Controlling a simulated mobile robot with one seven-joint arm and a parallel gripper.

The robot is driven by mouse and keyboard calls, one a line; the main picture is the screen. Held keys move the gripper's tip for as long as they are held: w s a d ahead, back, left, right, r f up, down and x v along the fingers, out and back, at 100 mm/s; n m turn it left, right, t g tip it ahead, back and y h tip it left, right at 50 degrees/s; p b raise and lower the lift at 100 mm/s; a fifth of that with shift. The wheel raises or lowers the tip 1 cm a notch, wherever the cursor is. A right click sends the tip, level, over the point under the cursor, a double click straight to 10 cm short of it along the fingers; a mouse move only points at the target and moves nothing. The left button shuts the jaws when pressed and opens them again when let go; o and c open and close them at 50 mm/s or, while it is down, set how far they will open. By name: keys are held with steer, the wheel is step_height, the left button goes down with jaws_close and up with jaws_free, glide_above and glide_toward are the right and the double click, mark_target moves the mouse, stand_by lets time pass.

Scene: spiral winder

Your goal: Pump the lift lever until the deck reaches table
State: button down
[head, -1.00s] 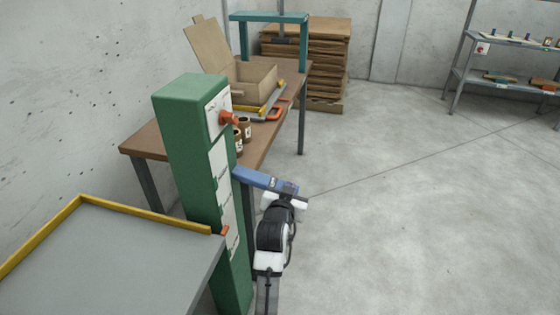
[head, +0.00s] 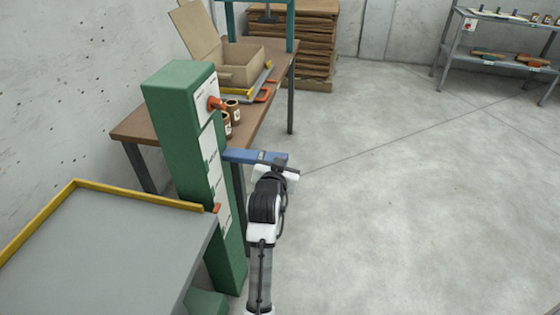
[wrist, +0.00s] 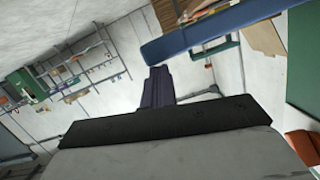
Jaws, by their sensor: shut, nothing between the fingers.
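The blue lift lever (head: 252,156) sticks out to the right, nearly level, from the green column (head: 177,115). The grey deck (head: 100,245) with yellow rims is left of the column, lower than the brown table (head: 133,135) behind it. A small orange marker (head: 216,208) shows on the column beside the deck's corner. My gripper (head: 284,165) is shut and empty at the lever's outer end. In the wrist view its dark fingertips (wrist: 158,75) lie close to the lever (wrist: 215,30); I cannot tell whether they touch it.
An orange knob (head: 216,104) juts from the column's upper face. An open cardboard box (head: 240,62), brown jars (head: 232,112) and an orange clamp (head: 266,92) are on the table. A shelf rack (head: 500,55) stands far right. The floor to the right is clear.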

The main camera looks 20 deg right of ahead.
steer(key=b+v, duration=0.1)
steer(key=v, duration=0.7)
steer(key=shift+s+f, duration=0.15)
steer(key=shift+f, duration=0.05)
steer(key=shift+a+r, duration=0.1)
stand_by(1.8)
steer(key=w+a+r+n+g+h+p, duration=0.1)
steer(key=w+a+r+n+p, duration=0.2)
steer(key=a+r+p, duration=0.3)
step_height(320, 180, up, 4)
steer(key=shift+n, duration=0.9)
steer(key=shift+w, duration=0.2)
steer(key=w+d+f+p, duration=0.3)
steer(key=w+d+f, duration=0.3)
steer(key=d, duration=0.1)
steer(key=shift+w+p, duration=0.3)
steer(key=shift+w, duration=0.05)
